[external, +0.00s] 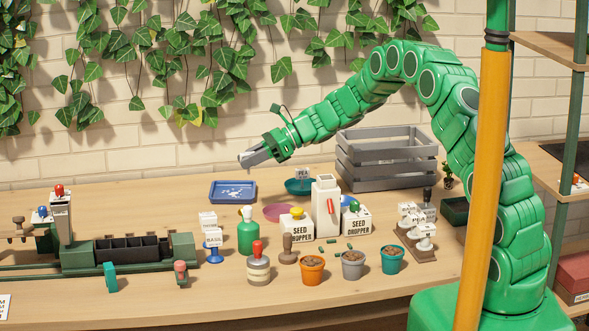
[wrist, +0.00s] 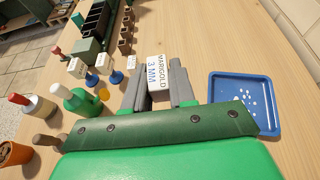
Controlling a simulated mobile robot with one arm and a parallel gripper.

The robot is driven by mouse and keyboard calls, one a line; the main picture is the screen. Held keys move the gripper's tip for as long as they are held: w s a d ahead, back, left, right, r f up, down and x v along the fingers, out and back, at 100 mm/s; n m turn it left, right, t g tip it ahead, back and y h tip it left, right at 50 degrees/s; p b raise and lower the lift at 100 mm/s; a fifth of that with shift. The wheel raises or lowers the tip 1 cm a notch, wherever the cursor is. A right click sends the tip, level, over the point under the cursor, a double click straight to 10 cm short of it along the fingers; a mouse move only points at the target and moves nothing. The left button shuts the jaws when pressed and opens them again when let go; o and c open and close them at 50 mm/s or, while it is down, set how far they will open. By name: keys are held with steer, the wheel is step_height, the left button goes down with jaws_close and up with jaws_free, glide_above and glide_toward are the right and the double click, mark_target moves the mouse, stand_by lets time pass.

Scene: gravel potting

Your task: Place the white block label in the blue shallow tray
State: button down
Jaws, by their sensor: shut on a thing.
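My gripper (wrist: 158,72) is shut on a white block label (wrist: 157,81) printed "MARIGOLD 3 MM", between its two grey fingers. In the external view my gripper (external: 250,157) is above the back of the table; the label cannot be made out there. The blue shallow tray (external: 215,196) lies on the table below and slightly left of the fingertips. In the wrist view the tray (wrist: 224,86) is to the right of the fingers, apart from the held label. Several small white specks or pieces show on its floor.
A grey crate (external: 385,165) is at the back right. A dark green planter rig (external: 130,250) is at left. Table around the tray is clear.

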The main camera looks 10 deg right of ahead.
steer(key=w+d+r, duration=0.2)
steer(key=d, duration=0.2)
glide_above(235, 194)
steer(key=shift+m+t, duration=0.3)
steer(key=shift+t, duration=0.1)
steer(key=shift+s+d+f, duration=0.1)
steer(key=shift+s+f, duration=0.05)
steer(key=shift+f, duration=4.7)
steer(key=shift+w+f, duration=0.2)
steer(key=shift+f, duration=1.55)
steer(key=shift+f, duration=0.15)
steer(key=c, duration=0.9)
jaws_free()
steer(key=shift+c, duration=0.2)
